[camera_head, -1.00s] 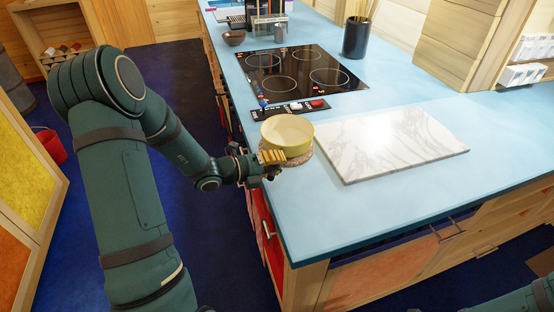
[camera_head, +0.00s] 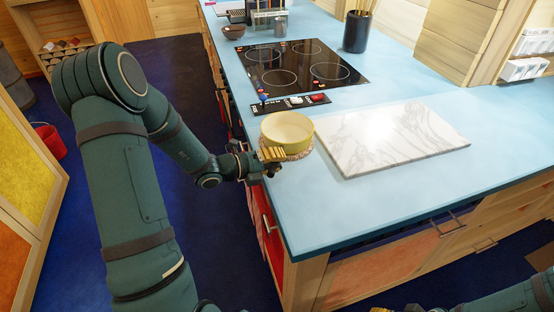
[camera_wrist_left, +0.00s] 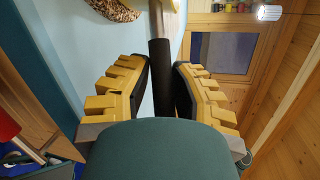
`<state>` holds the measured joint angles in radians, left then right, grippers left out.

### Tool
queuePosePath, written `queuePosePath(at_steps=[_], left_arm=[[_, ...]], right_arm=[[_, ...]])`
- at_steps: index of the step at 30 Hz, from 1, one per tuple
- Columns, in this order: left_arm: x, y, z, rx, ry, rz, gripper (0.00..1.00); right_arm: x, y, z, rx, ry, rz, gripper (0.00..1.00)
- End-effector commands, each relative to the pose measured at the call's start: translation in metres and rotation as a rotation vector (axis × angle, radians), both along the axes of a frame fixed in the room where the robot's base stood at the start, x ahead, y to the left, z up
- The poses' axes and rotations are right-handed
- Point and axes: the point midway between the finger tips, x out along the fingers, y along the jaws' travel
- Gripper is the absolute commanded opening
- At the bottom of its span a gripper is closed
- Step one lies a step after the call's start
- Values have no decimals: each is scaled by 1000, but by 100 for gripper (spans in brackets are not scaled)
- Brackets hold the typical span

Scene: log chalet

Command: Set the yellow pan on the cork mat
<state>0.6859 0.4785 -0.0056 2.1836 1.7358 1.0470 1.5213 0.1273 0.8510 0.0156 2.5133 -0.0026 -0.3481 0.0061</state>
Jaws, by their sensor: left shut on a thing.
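The yellow pan (camera_head: 287,130) is near the left edge of the blue counter in the head view. The cork mat (camera_head: 302,156) shows as a rough brown rim under the pan's lower right side. Whether the pan touches the mat cannot be told. My left gripper (camera_head: 272,161) is shut on the pan's dark handle (camera_wrist_left: 161,72), which runs between the yellow fingers in the left wrist view. The mat also shows at the top of that view (camera_wrist_left: 112,8). My right arm enters at the bottom right; its gripper is mostly cut off at the lower edge.
A white marble board (camera_head: 390,137) lies right of the pan. A black cooktop (camera_head: 300,68) with a control strip (camera_head: 290,104) is behind it. A dark utensil pot (camera_head: 357,31) and a brown bowl (camera_head: 234,31) stand farther back. The counter's front corner is clear.

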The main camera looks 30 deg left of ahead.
Motion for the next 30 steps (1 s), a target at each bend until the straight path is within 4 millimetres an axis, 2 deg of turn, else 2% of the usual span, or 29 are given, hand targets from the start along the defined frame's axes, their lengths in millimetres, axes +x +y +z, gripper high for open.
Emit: queuePosePath(at_steps=[1,3,13,17,30], left_arm=[[1,0,1,1,-6,-1,31],[1,0,1,1,-4,0,54],[-1,1,-1,0,3,1,54],[-10,8,2,1,2,5,54],[-77,51,20,2,-2,4,54]], right_arm=[[0,0,0,0,0,0,47],[0,0,0,0,0,0,47],[0,0,0,0,0,0,47],[0,0,0,0,0,0,47],[0,0,0,0,0,0,47]])
